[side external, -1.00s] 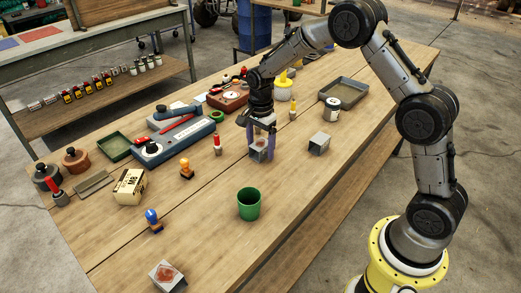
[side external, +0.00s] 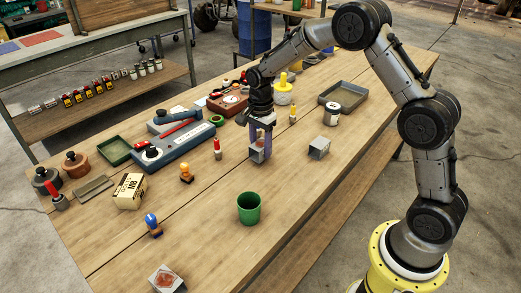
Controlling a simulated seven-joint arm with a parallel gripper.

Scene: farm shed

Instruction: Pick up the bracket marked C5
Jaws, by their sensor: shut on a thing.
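A small grey bracket (side external: 257,154) with a reddish face sits between the fingers of my gripper (side external: 261,150). The fingers are shut on it and partly hide it. It is at or just above the wooden table; I cannot tell whether it touches. A second grey bracket (side external: 319,148) stands on the table to the right. A third bracket (side external: 166,279) with a reddish patch lies near the front edge. The markings are too small to read, so I cannot tell which is C5.
A green cup (side external: 249,208) stands in front of my gripper. A red-topped marker (side external: 217,148) is close on the left, and a yellow bottle (side external: 293,113) is behind to the right. A blue-grey device (side external: 178,149) lies farther left. The front right tabletop is clear.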

